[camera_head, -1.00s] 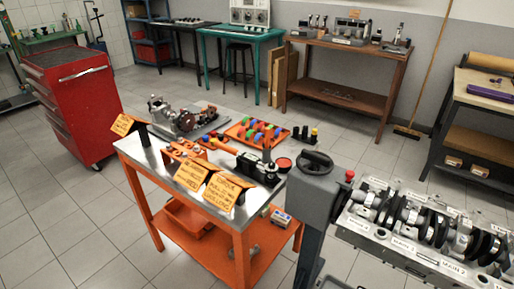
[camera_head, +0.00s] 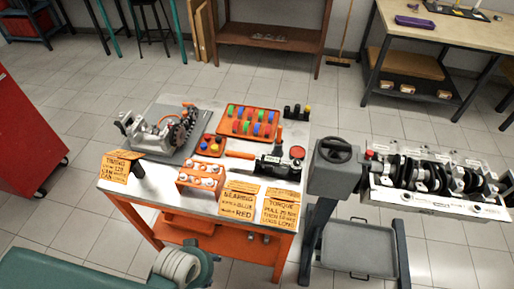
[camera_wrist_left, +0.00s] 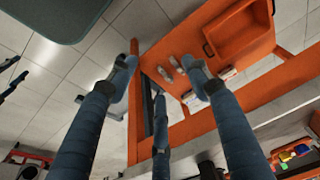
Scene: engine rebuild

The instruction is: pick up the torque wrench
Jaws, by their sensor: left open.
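A tool with an orange handle (camera_head: 240,155), apparently the torque wrench, lies on the metal top of the orange cart (camera_head: 205,200). Its right end reaches a black block (camera_head: 270,163), where its outline is unclear. My left arm shows at the bottom of the head view, in front of the cart and well short of the tool; its fingertips are hidden there. In the left wrist view my left gripper (camera_wrist_left: 160,80) has its fingers spread and empty, over the cart's edge and lower shelf. The tool cannot be made out there. My right gripper is out of view.
An orange block (camera_head: 202,177), an engine part (camera_head: 160,130) and a tray of coloured pieces (camera_head: 250,123) crowd the top. A grey stand (camera_head: 336,170) with a crankshaft assembly (camera_head: 430,180) is close on the right.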

